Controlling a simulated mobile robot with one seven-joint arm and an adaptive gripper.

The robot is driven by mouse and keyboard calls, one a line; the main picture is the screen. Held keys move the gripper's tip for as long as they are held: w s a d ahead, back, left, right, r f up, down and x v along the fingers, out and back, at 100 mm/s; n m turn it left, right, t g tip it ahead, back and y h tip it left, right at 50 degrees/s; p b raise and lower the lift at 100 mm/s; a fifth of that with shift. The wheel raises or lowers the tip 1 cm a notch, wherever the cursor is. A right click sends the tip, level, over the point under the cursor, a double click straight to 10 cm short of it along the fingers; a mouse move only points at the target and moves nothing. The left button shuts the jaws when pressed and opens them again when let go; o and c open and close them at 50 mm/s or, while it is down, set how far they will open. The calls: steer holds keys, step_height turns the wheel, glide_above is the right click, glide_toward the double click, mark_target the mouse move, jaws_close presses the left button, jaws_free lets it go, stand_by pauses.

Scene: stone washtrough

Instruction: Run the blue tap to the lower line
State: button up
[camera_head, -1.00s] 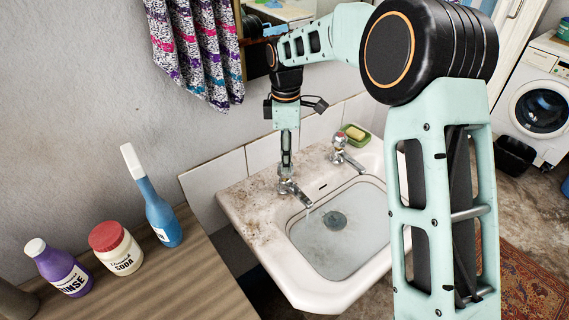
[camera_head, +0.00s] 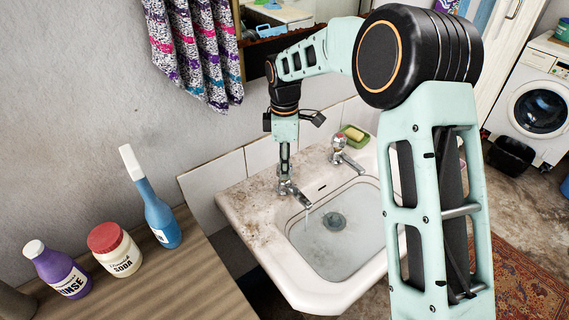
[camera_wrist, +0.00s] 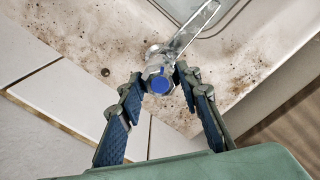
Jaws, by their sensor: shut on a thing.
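The blue tap (camera_wrist: 159,84) has a round blue cap and a chrome body, seen from above in the wrist view. My gripper (camera_wrist: 158,75) is shut on its handle, with a finger on each side. In the head view my gripper (camera_head: 285,178) points down onto this left tap (camera_head: 291,192) of the washbasin. A thin stream of water (camera_head: 307,216) falls from its spout into the basin (camera_head: 375,262). Shallow water seems to lie in the basin around the drain (camera_head: 334,221). I cannot make out any level lines on the basin wall.
A second tap with a red mark (camera_head: 340,145) and a green soap dish (camera_head: 353,136) stand on the right of the basin's back ledge. A wooden counter (camera_head: 190,285) at left bears a blue bottle (camera_head: 160,218), a soda jar (camera_head: 116,250) and a purple bottle (camera_head: 58,270).

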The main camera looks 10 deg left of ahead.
steer(key=shift+m+p, duration=0.35)
steer(key=shift+m, duration=2.85)
steer(key=o, duration=1.2)
steer(key=shift+c, duration=0.2)
steer(key=shift+r, duration=0.1)
step_height(320, 180, up, 12)
